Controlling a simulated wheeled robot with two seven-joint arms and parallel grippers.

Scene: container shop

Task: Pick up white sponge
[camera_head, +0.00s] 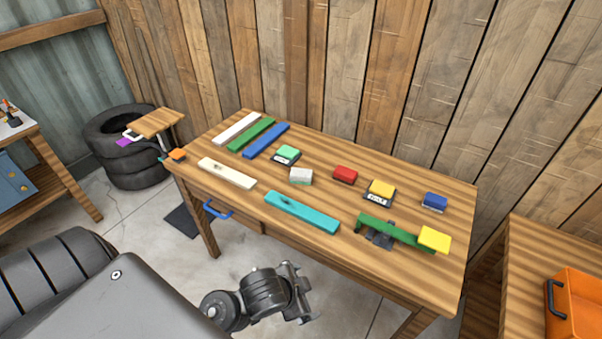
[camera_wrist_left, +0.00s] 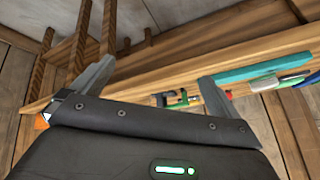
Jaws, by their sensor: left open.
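The white sponge (camera_head: 301,176) is a small whitish block lying on the wooden table, near the middle. It sits between a mint-green block on a dark base and a red block (camera_head: 345,174). My left gripper (camera_head: 297,292) is in front of the table, below its front edge and well apart from the sponge. In the left wrist view its two fingers (camera_wrist_left: 155,87) are spread wide with nothing between them. My right gripper is not in view.
A teal bar (camera_head: 301,213) lies along the front edge, between my gripper and the sponge. A cream bar (camera_head: 227,173) lies to its left. A yellow block (camera_head: 434,240), a green beam (camera_head: 395,232) and a blue block (camera_head: 434,202) are at right. An orange crate (camera_head: 577,312) stands far right.

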